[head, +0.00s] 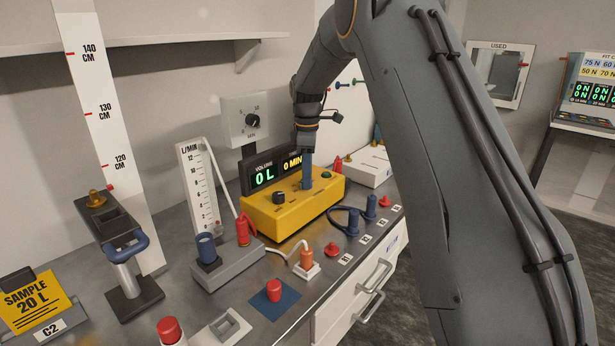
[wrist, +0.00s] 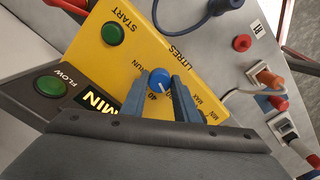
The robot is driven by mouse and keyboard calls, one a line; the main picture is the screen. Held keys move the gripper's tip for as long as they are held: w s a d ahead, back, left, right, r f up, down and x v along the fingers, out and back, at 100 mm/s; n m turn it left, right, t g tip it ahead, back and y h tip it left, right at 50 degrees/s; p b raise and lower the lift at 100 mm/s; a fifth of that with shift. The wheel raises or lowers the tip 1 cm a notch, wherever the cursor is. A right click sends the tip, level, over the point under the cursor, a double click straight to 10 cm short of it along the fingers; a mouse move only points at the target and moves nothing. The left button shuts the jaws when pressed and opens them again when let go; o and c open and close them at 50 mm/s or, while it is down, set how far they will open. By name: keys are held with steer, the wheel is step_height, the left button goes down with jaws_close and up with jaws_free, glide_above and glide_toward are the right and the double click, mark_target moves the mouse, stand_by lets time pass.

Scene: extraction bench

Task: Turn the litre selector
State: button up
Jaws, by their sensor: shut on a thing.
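The litre selector is a round blue knob (wrist: 159,78) with a white pointer line, on the sloping yellow box (head: 262,216) beside the word LITRES. My gripper (head: 307,182) reaches down onto the yellow box from above. In the wrist view its two blue-grey fingers (wrist: 160,86) stand on either side of the knob, shut on it. Part of the scale around the knob is hidden by the fingers. In the head view the knob is hidden behind the fingers.
A display (head: 265,177) behind the box reads 0 L and 0 MIN.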

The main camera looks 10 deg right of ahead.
steer(key=shift+w+r+n, duration=0.1)
steer(key=shift+n, duration=0.4)
steer(key=o, duration=1.1)
steer(key=shift+c, duration=0.2)
steer(key=shift+r+b, duration=1.15)
steer(key=shift+r, duration=2.7)
